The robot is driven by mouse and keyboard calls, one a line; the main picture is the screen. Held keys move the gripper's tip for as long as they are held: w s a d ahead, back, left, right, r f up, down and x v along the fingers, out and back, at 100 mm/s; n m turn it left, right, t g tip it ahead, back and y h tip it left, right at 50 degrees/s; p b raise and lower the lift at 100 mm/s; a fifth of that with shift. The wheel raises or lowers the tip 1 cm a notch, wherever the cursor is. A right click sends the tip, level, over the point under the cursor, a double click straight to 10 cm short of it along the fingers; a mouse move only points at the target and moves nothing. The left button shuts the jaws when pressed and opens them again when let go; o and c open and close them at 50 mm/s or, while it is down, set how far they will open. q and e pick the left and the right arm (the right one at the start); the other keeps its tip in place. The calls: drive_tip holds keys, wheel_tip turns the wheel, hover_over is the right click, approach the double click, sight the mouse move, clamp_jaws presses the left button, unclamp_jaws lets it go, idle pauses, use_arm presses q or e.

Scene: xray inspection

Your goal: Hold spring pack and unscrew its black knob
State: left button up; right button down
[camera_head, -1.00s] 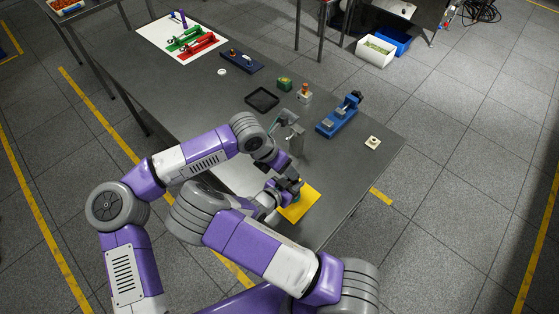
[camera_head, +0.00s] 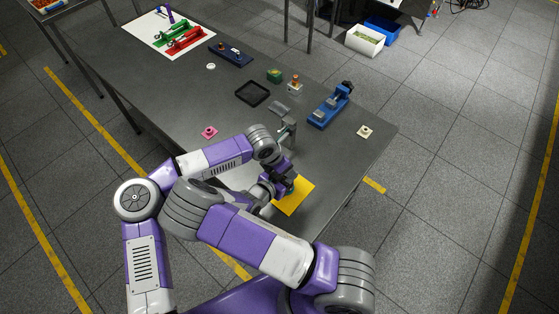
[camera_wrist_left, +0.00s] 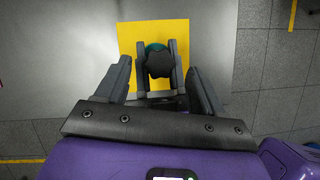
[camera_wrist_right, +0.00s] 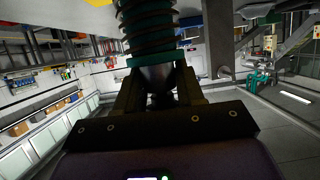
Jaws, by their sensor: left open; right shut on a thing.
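The spring pack stands over the yellow mat (camera_head: 296,199), mostly hidden by my arms in the head view. The right wrist view shows its dark coils (camera_wrist_right: 150,25) and a teal flange (camera_wrist_right: 158,61) close up. The left wrist view shows its black knob (camera_wrist_left: 159,66), with teal beyond it. My right gripper (camera_wrist_right: 158,82) is shut on the pack at its knob end; its fingers also flank the knob in the left wrist view. My left gripper (camera_wrist_left: 160,76) is open, its fingers spread outside the right gripper's fingers and the knob.
The table's right edge is close to the mat.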

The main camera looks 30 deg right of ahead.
use_arm(q)
drive_tip(key=shift+d+f, duration=0.2)
drive_tip(key=shift+f, duration=0.25)
drive_tip(key=c, duration=1.1)
drive_tip(key=n, duration=0.1)
drive_tip(key=n+t, duration=0.1)
drive_tip(key=n, duration=0.1)
drive_tip(key=shift+s+d+n+y, duration=0.1)
drive_tip(key=shift+s+n+y, duration=0.2)
drive_tip(key=shift+n, duration=0.1)
drive_tip(key=shift+c, duration=0.2)
drive_tip(key=shift+t, duration=0.3)
drive_tip(key=shift+c, duration=0.4)
drive_tip(key=shift+m, duration=0.6)
drive_tip(key=o, duration=1.5)
drive_tip(key=shift+r, duration=0.2)
drive_tip(key=shift+o, duration=0.2)
drive_tip(key=shift+d, duration=0.1)
